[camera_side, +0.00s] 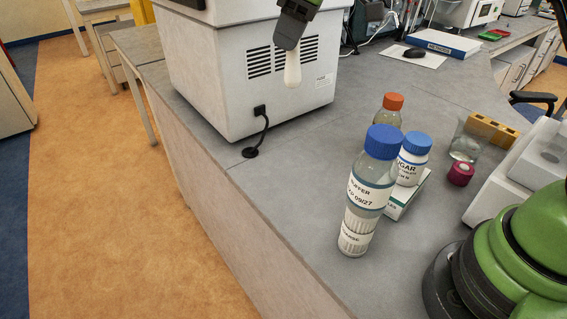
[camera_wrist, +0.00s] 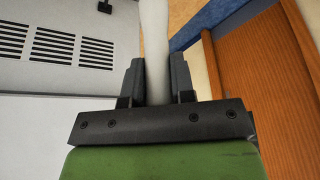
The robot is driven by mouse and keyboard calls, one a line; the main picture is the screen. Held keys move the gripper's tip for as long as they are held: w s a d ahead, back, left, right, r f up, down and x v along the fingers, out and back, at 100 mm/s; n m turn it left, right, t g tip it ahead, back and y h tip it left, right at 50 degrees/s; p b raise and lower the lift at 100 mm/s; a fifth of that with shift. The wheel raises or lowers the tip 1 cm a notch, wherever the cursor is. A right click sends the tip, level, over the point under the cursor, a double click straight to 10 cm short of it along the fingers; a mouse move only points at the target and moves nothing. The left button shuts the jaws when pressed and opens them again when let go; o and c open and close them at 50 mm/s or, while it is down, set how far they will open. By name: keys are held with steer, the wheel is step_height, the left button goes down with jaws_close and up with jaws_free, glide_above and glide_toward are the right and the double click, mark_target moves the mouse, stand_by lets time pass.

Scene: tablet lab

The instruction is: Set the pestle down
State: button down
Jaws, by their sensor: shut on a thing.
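My gripper (camera_side: 290,46) hangs at the top of the side view, in front of the vented face of a large white machine. It is shut on the white pestle (camera_side: 292,72), whose rounded end points down below the jaws. In the wrist view the pestle (camera_wrist: 156,40) stands between the two dark fingers (camera_wrist: 156,82) and runs out of the top of the picture. The side view shows the pestle in the air, above the bench top and clear of it. The upper part of the pestle is hidden by the jaws in the side view.
The white machine (camera_side: 225,95) has a black plug and cable (camera_side: 260,125). A blue-capped buffer bottle (camera_side: 370,195), a sugar bottle (camera_side: 413,160), an orange-capped bottle (camera_side: 388,112), a small box (camera_side: 408,197) and a glass beaker (camera_side: 467,142) stand to the right. The grey bench (camera_side: 310,150) is clear left of them.

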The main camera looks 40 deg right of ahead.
steer(key=shift+n, duration=0.5)
steer(key=f, duration=0.7)
steer(key=a+f, duration=0.1)
steer(key=f, duration=0.6)
steer(key=a+f, duration=0.1)
steer(key=f, duration=0.6)
steer(key=shift+s+a, duration=0.2)
steer(key=shift+f, duration=0.1)
steer(key=c, duration=1)
jaws_free()
steer(key=shift+o, duration=0.2)
steer(key=v, duration=1.2)
steer(key=shift+d, duration=0.2)
